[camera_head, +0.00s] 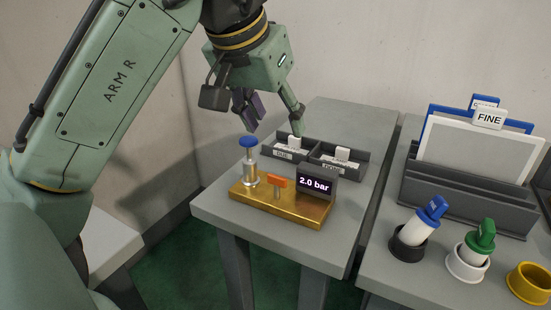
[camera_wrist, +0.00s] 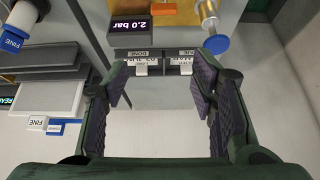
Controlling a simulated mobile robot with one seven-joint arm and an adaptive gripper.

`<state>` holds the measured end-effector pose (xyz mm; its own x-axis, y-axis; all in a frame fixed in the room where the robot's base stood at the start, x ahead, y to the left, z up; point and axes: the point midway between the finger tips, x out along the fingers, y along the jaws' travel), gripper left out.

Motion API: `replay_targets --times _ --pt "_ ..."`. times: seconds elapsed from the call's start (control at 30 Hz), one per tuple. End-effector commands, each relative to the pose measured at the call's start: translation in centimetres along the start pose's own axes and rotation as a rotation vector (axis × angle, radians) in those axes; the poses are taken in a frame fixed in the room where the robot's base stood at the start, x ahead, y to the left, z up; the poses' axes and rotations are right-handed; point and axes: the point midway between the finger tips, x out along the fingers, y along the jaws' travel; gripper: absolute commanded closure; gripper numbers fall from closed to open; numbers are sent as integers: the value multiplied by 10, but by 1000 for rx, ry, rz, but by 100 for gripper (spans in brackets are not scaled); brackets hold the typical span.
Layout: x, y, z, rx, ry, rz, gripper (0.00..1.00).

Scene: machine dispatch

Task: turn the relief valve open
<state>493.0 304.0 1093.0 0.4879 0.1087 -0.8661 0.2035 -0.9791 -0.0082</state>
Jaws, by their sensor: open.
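A brass block (camera_head: 300,212) sits on the grey table's front part. The orange handle looks like the valve's lever. My gripper (camera_head: 274,116) is open and empty, in the air behind and above the block, touching nothing that I can see.
Two small dark trays (camera_head: 335,172) with white tabs stand behind the block, close below my gripper. On the right table are a dark rack (camera_head: 455,205) with a FINE card, a blue-topped piece (camera_head: 432,210), a green-topped piece (camera_head: 482,238) and a yellow ring (camera_head: 528,283).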

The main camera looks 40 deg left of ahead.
Motion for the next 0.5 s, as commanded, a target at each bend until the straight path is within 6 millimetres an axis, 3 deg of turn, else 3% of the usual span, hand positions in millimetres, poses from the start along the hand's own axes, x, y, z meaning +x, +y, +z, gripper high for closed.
replay_targets --times 0.1,0.23,0.5 --pt "-1 -5 23 -30 -113 -8 48" --pt "9 -6 30 -34 -139 -5 48" --pt "59 -4 35 -30 -134 -2 48"
